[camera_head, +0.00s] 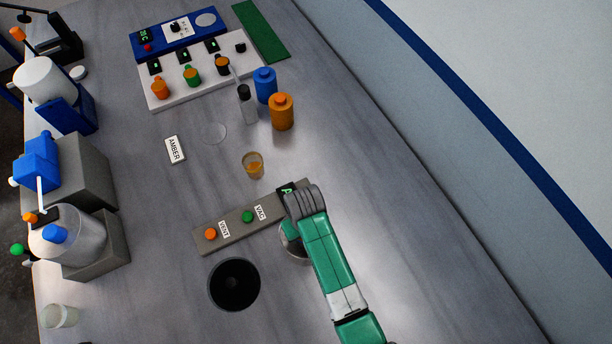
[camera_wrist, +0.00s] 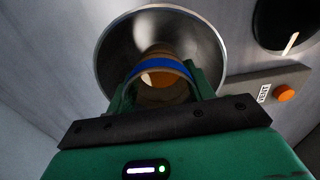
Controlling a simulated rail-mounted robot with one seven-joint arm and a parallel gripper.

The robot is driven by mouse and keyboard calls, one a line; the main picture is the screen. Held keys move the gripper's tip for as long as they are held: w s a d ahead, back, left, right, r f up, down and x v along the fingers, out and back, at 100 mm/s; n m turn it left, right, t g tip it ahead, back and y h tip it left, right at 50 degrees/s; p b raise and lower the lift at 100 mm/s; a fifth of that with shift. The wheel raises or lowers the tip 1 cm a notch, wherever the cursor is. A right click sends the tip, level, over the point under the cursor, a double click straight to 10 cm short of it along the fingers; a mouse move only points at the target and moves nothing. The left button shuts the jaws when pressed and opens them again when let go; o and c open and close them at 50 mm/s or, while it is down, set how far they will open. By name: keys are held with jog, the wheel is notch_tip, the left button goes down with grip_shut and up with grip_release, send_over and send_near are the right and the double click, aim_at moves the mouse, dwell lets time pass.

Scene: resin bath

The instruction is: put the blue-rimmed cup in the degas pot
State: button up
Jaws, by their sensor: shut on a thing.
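The blue-rimmed cup (camera_wrist: 160,67) is held between the green fingers of my gripper (camera_wrist: 165,82) in the wrist view, with some orange showing in its mouth. Behind it is the round metal mouth of the degas pot (camera_wrist: 112,45). The cup lines up with the pot's opening; I cannot tell how far it reaches inside. In the head view, a small part of the pot (camera_head: 290,240) shows beside my arm. My arm hides the cup and fingers there.
A grey panel (camera_head: 208,245) with VENT and VAC buttons lies left of the pot, and a black disc (camera_head: 234,285) lies below the panel. Another cup (camera_head: 253,165) with amber contents stands above it. Orange (camera_head: 282,112) and blue (camera_head: 265,86) bottles stand farther back. The table's right side is clear.

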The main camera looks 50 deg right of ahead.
jog(key=shift+f, duration=2.65)
jog(key=shift+f+b, duration=0.1)
jog(key=shift+b, duration=0.2)
jog(key=shift+f, duration=0.15)
jog(key=o, duration=0.9)
jog(key=shift+o, duration=0.2)
notch_tip(320, 180, up, 12)
jog(key=p, duration=0.1)
jog(key=shift+r, duration=0.25)
